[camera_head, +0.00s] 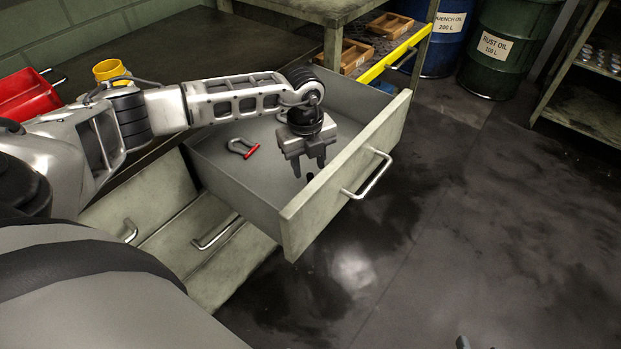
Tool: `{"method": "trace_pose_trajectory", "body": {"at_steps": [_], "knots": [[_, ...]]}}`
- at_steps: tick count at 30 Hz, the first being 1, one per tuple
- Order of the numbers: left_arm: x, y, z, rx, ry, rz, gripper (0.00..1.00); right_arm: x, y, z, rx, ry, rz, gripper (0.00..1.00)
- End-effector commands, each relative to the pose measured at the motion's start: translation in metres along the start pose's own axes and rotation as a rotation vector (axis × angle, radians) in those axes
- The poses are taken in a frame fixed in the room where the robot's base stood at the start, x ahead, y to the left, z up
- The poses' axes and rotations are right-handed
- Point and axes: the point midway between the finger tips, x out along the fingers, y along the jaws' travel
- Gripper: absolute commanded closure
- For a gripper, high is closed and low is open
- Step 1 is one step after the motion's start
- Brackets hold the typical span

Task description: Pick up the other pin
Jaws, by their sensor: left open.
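An open drawer (233,193) juts out from the bench. Inside lies a grey shackle (237,144) with a red piece (252,151) at its near end, which may be a pin. My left gripper (309,171) points down over the drawer, right of the shackle, near the front panel. Its jaws are apart, with nothing seen between them. A small dark spot (310,177) shows just below its fingertips; I cannot tell if it is a pin or a shadow. A small grey tip at the bottom edge may be my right gripper (462,342).
The drawer front (350,175) with its handle stands close to my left gripper. A red bin (28,93) and yellow cup (110,71) are on the bench at left. Wooden trays (354,56) sit on a shelf behind. Drums stand at the back; the floor at right is clear.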

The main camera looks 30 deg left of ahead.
Motion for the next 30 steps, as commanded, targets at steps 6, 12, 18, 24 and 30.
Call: {"method": "trace_pose_trajectory", "body": {"at_steps": [6, 12, 18, 24, 30], "knots": [[0.030, -0.001, 0.001, 0.000, 0.001, 0.001, 0.58, 0.002, 0.001, -0.001, -0.002, 0.007, 0.000, 0.59], [0.034, -0.001, 0.001, 0.000, 0.001, 0.000, 0.58, 0.002, 0.000, -0.002, -0.003, 0.009, 0.000, 0.59], [0.034, -0.001, 0.001, 0.000, 0.001, 0.000, 0.89, 0.002, 0.000, -0.003, -0.003, 0.011, 0.000, 0.59], [0.033, -0.001, 0.001, 0.000, 0.001, 0.000, 1.00, 0.002, 0.000, -0.003, -0.003, 0.011, 0.000, 0.59], [0.029, -0.002, 0.002, -0.001, 0.000, -0.001, 1.00, 0.001, 0.000, -0.003, -0.003, 0.010, 0.000, 0.59]]}}
